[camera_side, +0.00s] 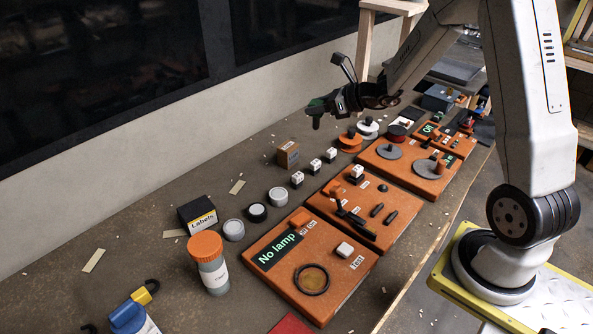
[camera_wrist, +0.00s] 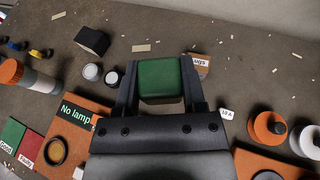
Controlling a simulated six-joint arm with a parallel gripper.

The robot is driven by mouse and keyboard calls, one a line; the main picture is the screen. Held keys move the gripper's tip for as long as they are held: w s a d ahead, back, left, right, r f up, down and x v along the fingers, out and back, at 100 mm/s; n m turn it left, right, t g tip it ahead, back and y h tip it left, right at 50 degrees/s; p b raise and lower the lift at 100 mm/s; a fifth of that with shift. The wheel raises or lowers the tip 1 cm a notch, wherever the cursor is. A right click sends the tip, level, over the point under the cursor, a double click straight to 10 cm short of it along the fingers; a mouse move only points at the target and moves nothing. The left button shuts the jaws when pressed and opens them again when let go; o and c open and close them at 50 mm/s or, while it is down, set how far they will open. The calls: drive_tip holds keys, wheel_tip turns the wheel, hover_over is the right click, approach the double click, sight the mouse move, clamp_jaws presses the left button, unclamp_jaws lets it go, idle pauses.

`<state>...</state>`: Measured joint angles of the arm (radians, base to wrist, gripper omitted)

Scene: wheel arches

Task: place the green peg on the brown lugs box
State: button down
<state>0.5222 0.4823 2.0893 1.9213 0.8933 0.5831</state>
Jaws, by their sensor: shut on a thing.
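My gripper (camera_side: 325,103) is shut on the green peg (camera_wrist: 160,80), which sits between its two fingers in the wrist view. In the side view the gripper is raised above the bench, and the peg looks dark at its tip. The small brown lugs box (camera_side: 288,154) stands on the bench below and to the left of the gripper, with a clear gap between. In the wrist view the box (camera_wrist: 201,66) shows just right of the peg, partly hidden by the right finger.
Orange panels (camera_side: 313,264) line the bench's front side. White blocks (camera_side: 297,178), grey and black round pieces, a black Labels box (camera_side: 197,214) and an orange-lidded jar (camera_side: 209,262) stand to the left. Orange and white discs lie right of the box. A wall runs behind.

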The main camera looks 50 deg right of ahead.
drive_tip(key=w+d+f, duration=0.2)
drive_tip(key=w+f, duration=0.7)
drive_tip(key=w, duration=0.3)
drive_tip(key=shift+w+d, duration=0.15)
drive_tip(key=shift+d, duration=0.15)
drive_tip(key=shift+w+f, duration=0.15)
drive_tip(key=shift+f, duration=0.75)
drive_tip(key=shift+w+f, duration=0.1)
drive_tip(key=shift+f, duration=0.8)
drive_tip(key=shift+f, duration=0.1)
drive_tip(key=shift+c, duration=0.8)
unclamp_jaws()
